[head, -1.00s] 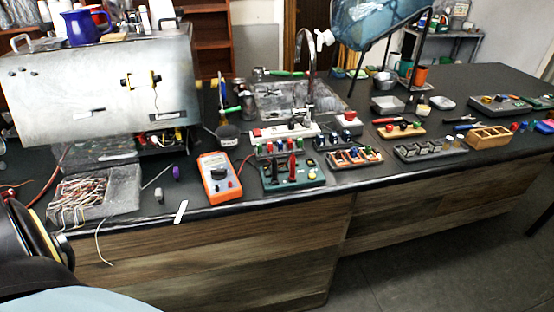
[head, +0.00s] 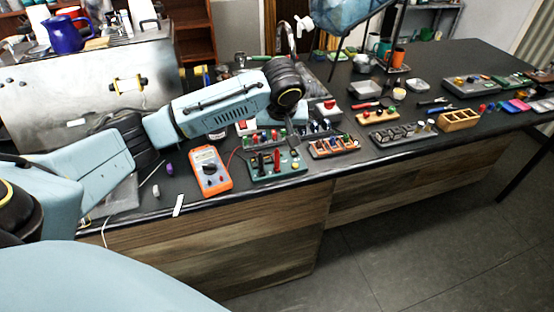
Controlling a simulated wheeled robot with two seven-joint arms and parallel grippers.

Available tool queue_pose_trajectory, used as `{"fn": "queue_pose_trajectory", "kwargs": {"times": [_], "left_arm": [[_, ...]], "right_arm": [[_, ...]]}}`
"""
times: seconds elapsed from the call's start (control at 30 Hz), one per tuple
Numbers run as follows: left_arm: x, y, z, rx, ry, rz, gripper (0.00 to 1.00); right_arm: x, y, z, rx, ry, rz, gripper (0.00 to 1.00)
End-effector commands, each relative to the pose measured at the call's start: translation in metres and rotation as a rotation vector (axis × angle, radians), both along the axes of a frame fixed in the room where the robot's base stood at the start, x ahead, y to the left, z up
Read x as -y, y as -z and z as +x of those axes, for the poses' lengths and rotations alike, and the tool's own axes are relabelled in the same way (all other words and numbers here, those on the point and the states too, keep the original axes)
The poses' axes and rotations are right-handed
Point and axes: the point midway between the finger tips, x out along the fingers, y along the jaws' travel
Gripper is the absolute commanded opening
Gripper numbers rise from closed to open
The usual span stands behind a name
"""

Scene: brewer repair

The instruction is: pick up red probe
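The red probe (head: 277,160) stands upright in a dark green board on the bench, beside a black probe (head: 261,162). An orange multimeter (head: 210,170) lies just left of the board, with a red lead beside it. My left arm reaches in from the left over the bench. Its gripper (head: 293,143) points down just above and to the right of the red probe, apart from it. The fingers are small and dark, so their opening cannot be made out. My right gripper is not in view.
A metal brewer (head: 60,95) stands at the back left, partly behind my arm. An orange-based block holder (head: 333,146) and a tray of dark blocks (head: 402,134) sit right of the green board. A wooden box (head: 459,120) stands farther right. The bench's front edge is close.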

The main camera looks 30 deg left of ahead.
Motion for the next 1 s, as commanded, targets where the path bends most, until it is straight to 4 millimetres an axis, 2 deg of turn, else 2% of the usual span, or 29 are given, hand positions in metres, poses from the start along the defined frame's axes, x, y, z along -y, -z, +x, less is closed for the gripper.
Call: {"fn": "queue_pose_trajectory", "kwargs": {"times": [0.3,0.57,0.83,1.0], "left_arm": [[-0.014,0.054,0.018,-0.002,-0.003,0.002,0.39],[-0.019,0.073,0.024,-0.001,-0.002,0.001,0.39],[-0.03,0.109,0.032,0.0,-0.002,0.0,0.39],[-0.032,0.118,0.035,0.0,0.001,0.0,0.39]], "right_arm": [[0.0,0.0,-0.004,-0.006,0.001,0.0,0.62],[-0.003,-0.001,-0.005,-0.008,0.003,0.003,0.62],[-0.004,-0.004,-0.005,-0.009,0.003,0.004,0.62],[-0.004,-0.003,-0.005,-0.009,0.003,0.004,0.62]]}}
